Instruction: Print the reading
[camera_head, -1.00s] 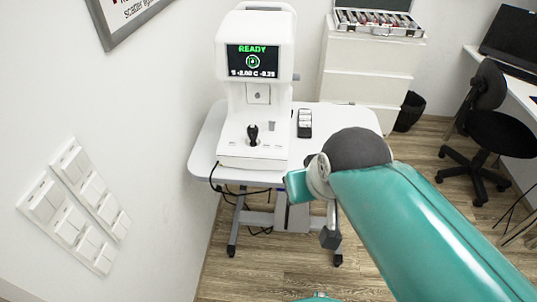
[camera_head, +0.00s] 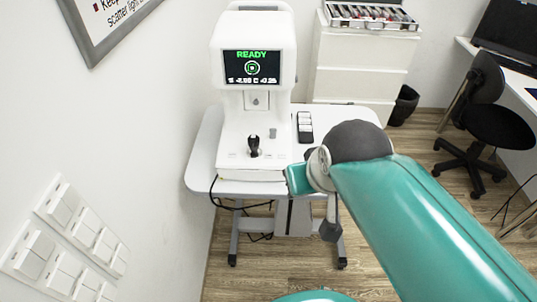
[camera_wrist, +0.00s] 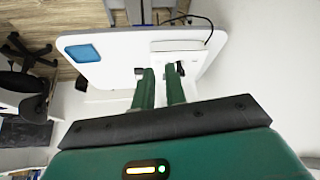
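The white eye-test machine (camera_head: 228,100) stands on a small table (camera_head: 203,160). Its screen (camera_head: 252,68) reads "READY" in green above a ring symbol, with a line of small figures below. A square panel (camera_head: 257,100) sits under the screen. A black joystick (camera_head: 254,146) stands upright on the base, with a small grey part (camera_head: 273,133) beside it. In the wrist view, my gripper (camera_wrist: 157,69) shows two green fingers with a gap and nothing held between them. They point toward the table edge and a white base-like block (camera_wrist: 196,58).
A dark keypad-like handset (camera_head: 305,127) lies on the table right of the machine. A blue square (camera_wrist: 83,53) lies on the tabletop. Wall switches (camera_head: 60,232) and a framed sign (camera_head: 105,25) are at left. A black chair (camera_head: 490,115) is at right, with floor between.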

